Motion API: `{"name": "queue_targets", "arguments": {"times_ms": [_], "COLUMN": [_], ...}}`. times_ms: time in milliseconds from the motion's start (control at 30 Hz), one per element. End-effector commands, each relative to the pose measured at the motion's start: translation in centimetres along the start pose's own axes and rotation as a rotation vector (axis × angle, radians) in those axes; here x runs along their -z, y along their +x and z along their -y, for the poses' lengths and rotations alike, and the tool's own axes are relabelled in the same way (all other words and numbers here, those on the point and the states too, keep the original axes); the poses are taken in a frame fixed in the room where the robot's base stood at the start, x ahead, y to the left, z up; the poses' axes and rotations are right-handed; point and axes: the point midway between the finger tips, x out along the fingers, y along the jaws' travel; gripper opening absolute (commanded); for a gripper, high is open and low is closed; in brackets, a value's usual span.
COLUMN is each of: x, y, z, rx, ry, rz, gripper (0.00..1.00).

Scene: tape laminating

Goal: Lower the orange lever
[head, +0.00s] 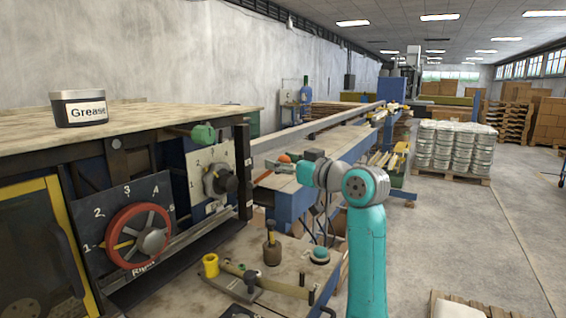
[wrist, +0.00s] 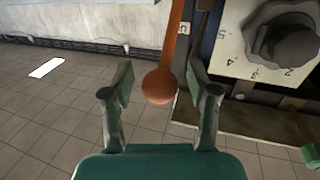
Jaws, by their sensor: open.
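The orange lever shows in the wrist view as an orange rod coming down from the top, ending in a round knob (wrist: 159,86). My gripper (wrist: 160,98) is open, with one green finger on each side of the knob. The knob appears to lie between the fingertips, with gaps on both sides; I cannot tell its exact depth. In the head view my gripper (head: 292,166) is small and partly hidden by my wrist.
A dial on a white numbered plate (wrist: 233,62) is right of the lever. In the head view a red wheel (head: 140,237) and a green knob (head: 203,134) are at left. A bench with a yellow part (head: 210,265) stands below.

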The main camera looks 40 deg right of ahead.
Motion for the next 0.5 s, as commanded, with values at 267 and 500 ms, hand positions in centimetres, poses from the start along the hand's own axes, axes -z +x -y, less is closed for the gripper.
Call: {"name": "queue_targets", "arguments": {"times_ms": [267,500], "x": [0.01,-0.02], "y": [-0.04,-0.05], "z": [0.00,0.00], "rx": [0.000,0.000], "ry": [0.000,0.000], "rz": [0.000,-0.001], "gripper": [0.14,0.00]}}
